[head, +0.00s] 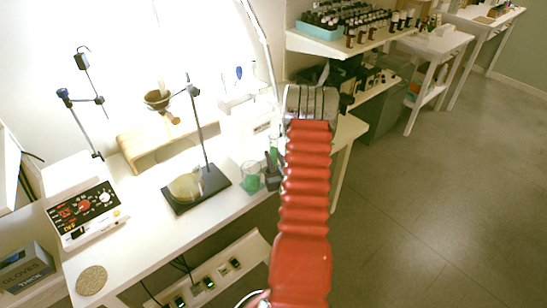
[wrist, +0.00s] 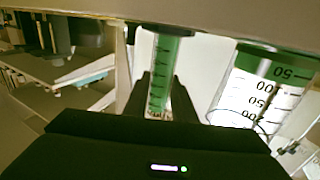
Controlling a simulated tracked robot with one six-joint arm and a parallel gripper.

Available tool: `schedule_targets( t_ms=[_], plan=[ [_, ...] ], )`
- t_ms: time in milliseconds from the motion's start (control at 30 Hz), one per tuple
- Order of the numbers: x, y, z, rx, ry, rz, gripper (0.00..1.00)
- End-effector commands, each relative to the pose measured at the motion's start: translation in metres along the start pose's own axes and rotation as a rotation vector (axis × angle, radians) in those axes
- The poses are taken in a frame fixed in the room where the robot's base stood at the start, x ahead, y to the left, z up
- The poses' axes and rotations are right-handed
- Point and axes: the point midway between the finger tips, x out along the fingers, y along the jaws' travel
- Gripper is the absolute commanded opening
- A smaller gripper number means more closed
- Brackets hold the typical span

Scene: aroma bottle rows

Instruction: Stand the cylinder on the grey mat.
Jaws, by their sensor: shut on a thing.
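The cylinder (wrist: 157,65) is a narrow, clear graduated tube with green in it, between the two dark fingers of my gripper (wrist: 158,82) in the wrist view. My gripper is shut on it. The picture seems upside down there. In the head view the cylinder (head: 273,149) shows partly, just left of my red arm, which hides most of the gripper. I cannot tell whether its base touches the bench. The mat (head: 91,280) is a round, speckled grey-beige disc at the bench's front left corner, with nothing on it.
A beaker with green liquid (head: 249,177) stands close left of the cylinder; it is large in the wrist view (wrist: 262,88). A stand with a dark base (head: 213,184) and round flask (head: 185,187) lies between beaker and mat. A white device (head: 86,212) stands behind the mat.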

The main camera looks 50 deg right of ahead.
Motion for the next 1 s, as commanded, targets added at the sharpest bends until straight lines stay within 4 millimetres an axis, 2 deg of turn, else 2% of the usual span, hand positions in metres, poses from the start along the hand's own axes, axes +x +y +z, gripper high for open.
schedule_targets(
  t_ms=[133, 167, 400, 767, 1000],
  plan=[
    [0.000, 0.000, 0.002, 0.000, 0.001, 0.000, 0.00],
    [0.000, 0.000, 0.002, 0.000, 0.000, 0.000, 0.25],
    [0.000, 0.000, 0.002, 0.000, 0.000, 0.000, 0.42],
    [0.000, -0.001, -0.001, 0.000, 0.000, -0.001, 0.42],
    [-0.027, 0.000, 0.000, 0.002, -0.001, 0.000, 0.42]
  ],
)
